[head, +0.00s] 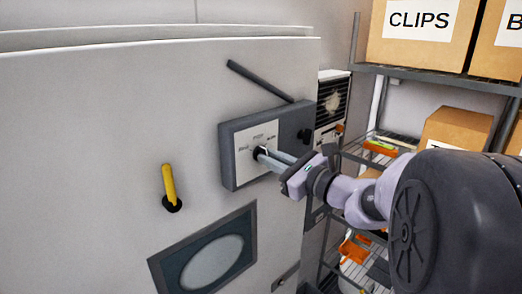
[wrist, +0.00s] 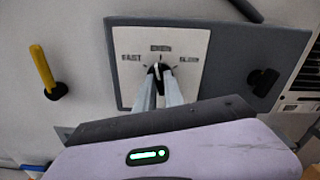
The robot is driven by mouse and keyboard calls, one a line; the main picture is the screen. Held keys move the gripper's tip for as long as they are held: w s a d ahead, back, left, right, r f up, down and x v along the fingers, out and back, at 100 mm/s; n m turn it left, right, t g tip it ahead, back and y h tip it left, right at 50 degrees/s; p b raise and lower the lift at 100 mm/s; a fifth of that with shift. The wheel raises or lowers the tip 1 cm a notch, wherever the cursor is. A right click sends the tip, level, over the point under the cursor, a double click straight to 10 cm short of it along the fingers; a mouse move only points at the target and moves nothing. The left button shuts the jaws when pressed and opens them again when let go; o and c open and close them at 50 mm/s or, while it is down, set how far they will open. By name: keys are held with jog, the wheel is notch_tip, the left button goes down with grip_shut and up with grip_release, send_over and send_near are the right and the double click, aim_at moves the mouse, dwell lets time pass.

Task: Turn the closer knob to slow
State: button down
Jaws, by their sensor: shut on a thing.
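The closer knob (wrist: 157,68) is a small dark knob with a light pointer mark, on a white label plate (wrist: 190,45). The plate reads FAST on the left and SLOW on the right, with a blurred label at the top middle. The pointer looks roughly upright, toward the middle label. My gripper (wrist: 159,86) is shut on the knob, one finger on each side, and hides its lower part. In the head view the knob (head: 257,152) shows at the tips of my gripper (head: 268,157).
The plate sits on a dark grey box (head: 230,160) on the pale oven door (head: 90,150). A second black knob (head: 304,135) is at the box's right. A yellow handle (head: 168,182) stands out left, a dark bar (head: 260,80) above. Shelving with boxes (head: 415,35) is at right.

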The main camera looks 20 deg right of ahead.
jog(key=shift+m, duration=0.3)
jog(key=m+p, duration=0.4)
jog(key=shift+p, duration=0.3)
dwell(0.4)
jog(key=m+p, duration=0.2)
jog(key=m, duration=0.8)
jog(key=c, duration=1.3)
grip_release()
